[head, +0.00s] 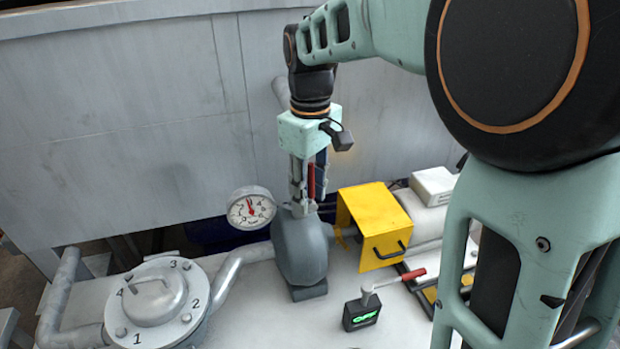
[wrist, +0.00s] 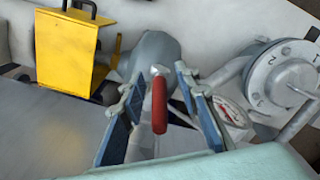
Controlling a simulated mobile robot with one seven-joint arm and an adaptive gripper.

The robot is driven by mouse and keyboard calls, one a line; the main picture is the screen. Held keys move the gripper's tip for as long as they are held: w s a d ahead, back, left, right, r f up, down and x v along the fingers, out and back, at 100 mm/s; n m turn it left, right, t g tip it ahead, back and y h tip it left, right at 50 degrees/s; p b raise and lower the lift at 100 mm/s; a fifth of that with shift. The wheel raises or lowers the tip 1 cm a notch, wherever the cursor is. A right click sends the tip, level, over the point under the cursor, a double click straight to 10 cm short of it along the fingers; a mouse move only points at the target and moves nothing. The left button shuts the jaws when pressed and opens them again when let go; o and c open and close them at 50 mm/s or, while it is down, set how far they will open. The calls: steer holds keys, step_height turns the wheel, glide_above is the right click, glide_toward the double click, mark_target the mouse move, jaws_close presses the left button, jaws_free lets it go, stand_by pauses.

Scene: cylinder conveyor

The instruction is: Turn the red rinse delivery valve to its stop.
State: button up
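The red valve handle (head: 311,181) is upright above the grey pump body (head: 301,250). It also shows in the wrist view (wrist: 159,104), lying between the two blue-padded fingers of my gripper (wrist: 158,79). A gap shows on each side of the handle, so the fingers look open around it and not clamped. In the head view my gripper (head: 305,202) points down over the pump and partly hides the valve; the valve's stem and stop cannot be made out.
A pressure gauge (head: 250,209) stands left of the pump. A yellow guard (head: 375,225) with a black handle is to its right. A box marked OFF (head: 361,313) with a red-tipped lever (head: 413,275) sits in front. A round numbered lid (head: 157,293) is front left.

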jaws_close()
stand_by(0.3)
